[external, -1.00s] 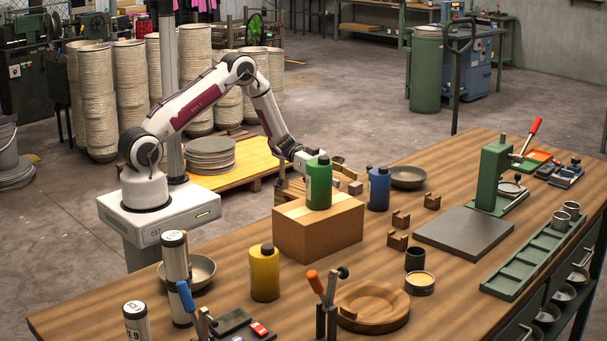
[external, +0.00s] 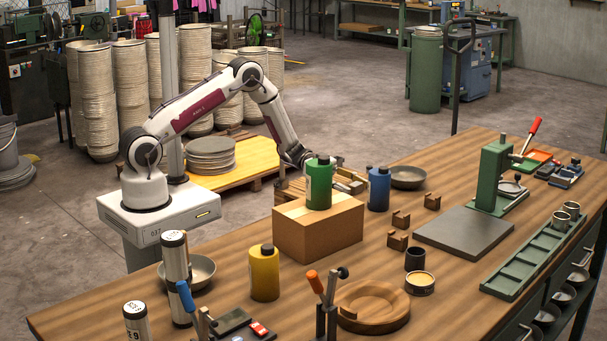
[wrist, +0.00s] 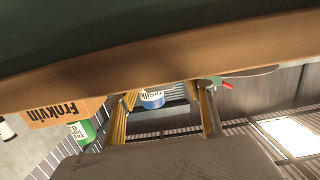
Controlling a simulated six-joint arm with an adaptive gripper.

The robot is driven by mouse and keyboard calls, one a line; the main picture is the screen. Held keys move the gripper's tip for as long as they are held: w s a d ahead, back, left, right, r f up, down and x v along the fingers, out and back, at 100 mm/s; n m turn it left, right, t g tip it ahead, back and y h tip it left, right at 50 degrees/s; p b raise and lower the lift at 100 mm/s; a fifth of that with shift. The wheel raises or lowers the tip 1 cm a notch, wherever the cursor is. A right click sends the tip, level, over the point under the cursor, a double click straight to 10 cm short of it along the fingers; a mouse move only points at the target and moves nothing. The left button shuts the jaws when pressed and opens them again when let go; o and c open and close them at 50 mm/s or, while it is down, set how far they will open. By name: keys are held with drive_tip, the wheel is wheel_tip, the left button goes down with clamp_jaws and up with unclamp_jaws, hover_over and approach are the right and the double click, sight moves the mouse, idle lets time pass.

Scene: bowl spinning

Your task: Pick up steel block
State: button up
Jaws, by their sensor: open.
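My gripper (external: 351,175) is open and looks empty. It is behind the green bottle (external: 318,184) and cardboard box (external: 318,228), near the back edge of the bench, partly hidden by the bottle. In the wrist view its yellowish fingers (wrist: 167,95) stand apart, with the blue bottle (wrist: 152,99) seen between them, farther off. I cannot pick out a steel block for certain. A flat dark grey slab (external: 465,233) lies on the bench to the right of the gripper, well apart from it.
The blue bottle (external: 379,189) and a bowl (external: 408,177) stand right of my gripper. Small brown blocks (external: 398,240), a green press (external: 492,178) and a wooden dish (external: 372,308) are farther along.

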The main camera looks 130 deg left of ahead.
drive_tip(key=c, duration=1.4)
drive_tip(key=shift+c, duration=0.2)
drive_tip(key=shift+r, duration=0.15)
wheel_tip(320, 180, up, 10)
